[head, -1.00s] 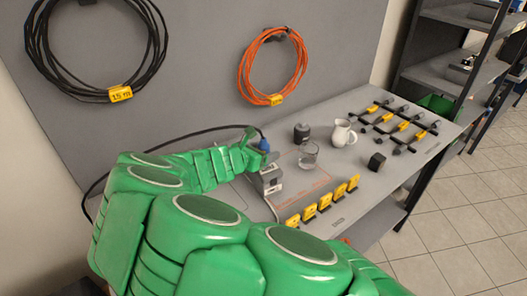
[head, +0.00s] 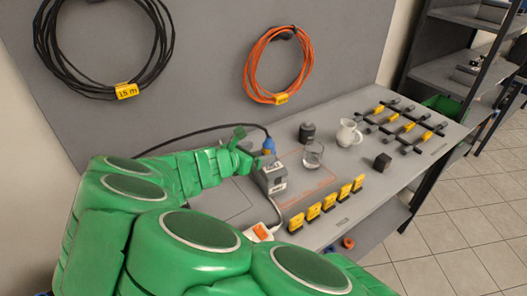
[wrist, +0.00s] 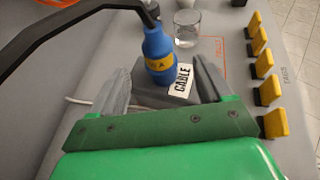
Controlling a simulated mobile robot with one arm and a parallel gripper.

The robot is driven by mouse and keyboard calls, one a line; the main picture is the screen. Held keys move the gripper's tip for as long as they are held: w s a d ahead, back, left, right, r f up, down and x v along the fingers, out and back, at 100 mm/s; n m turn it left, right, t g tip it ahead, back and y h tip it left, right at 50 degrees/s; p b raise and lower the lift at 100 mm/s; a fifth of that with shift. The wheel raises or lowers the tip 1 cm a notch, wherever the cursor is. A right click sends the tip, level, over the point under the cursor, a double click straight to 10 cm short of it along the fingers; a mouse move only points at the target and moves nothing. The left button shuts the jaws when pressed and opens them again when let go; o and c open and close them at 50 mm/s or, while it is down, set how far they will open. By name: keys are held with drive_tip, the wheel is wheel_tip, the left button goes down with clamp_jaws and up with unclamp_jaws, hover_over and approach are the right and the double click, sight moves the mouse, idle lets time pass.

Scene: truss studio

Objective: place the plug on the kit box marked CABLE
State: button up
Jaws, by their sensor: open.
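The blue plug (head: 268,145) has a yellow band and a black cable. It stands on the grey kit box (head: 271,180) in the head view. In the wrist view the plug (wrist: 157,50) is nearly upright, its lower end at the top of the box (wrist: 150,95), which bears a white CABLE label. My gripper (head: 246,148) is beside the plug, to its left in the head view. In the wrist view my gripper (wrist: 162,85) is open, its fingers spread either side of the box, with the plug ahead between them and apart from both.
A glass (head: 313,154), a dark cylinder (head: 307,132) and a white jug (head: 348,133) stand behind the box. Several yellow tags (head: 328,202) line the front. The black cable (head: 200,130) arcs behind my arm.

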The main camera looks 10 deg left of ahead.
drive_tip(key=v, duration=0.6)
